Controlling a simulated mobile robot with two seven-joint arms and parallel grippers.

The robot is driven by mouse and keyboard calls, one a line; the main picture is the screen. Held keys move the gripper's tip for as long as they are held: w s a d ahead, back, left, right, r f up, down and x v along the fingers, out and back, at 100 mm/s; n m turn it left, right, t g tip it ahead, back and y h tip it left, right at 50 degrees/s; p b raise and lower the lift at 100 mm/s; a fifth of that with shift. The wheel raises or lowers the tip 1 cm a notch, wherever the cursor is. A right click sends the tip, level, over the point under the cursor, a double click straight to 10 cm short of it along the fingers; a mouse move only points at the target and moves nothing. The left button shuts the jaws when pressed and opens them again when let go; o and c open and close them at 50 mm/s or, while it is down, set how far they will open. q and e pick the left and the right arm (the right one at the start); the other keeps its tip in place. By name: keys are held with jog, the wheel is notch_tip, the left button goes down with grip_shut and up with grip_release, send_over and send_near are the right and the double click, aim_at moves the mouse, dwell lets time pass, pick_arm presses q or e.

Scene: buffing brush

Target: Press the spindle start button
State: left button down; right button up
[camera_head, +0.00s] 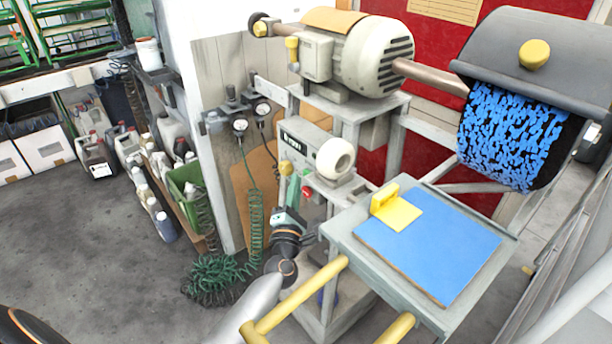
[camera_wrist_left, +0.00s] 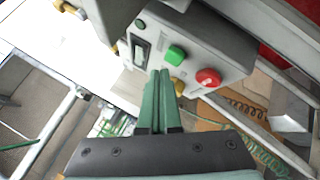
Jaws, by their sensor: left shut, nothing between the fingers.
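The control box (camera_wrist_left: 190,50) in the left wrist view carries a green button (camera_wrist_left: 176,54), a red mushroom button (camera_wrist_left: 208,78) and a dark switch (camera_wrist_left: 141,52). In the head view the red button (camera_head: 307,192) shows below the white round knob, while I cannot make out the green button there. My left gripper (camera_head: 289,213) is shut and empty, its fingers pointing up at the box. In the left wrist view its green fingertips (camera_wrist_left: 161,74) appear just below the green button; I cannot tell whether they touch the box. My right gripper is not in view.
A motor (camera_head: 372,52) drives a shaft to the blue buffing brush (camera_head: 505,135) under a grey hood (camera_head: 545,55). A worktable (camera_head: 345,236) with a blue pad (camera_head: 440,250) and yellow block (camera_head: 397,208) stands at right. Yellow rails (camera_head: 300,293) lie close to my left arm. Coiled green hoses (camera_head: 212,280) are left.

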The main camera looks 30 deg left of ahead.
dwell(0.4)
pick_arm(q)
jog(key=shift+w+d, duration=0.2)
jog(key=shift+w, duration=0.25)
jog(key=shift+w+d+b, duration=0.15)
jog(key=shift+w+b, duration=0.2)
dwell(0.6)
jog(key=shift+s, duration=0.15)
jog(key=shift+s+a, duration=0.35)
jog(key=shift+s, duration=0.3)
jog(key=shift+p, duration=0.3)
jog(key=s, duration=0.1)
jog(key=s+a, duration=0.1)
jog(key=s, duration=0.1)
jog(key=s+a+p, duration=0.1)
jog(key=shift+s, duration=0.3)
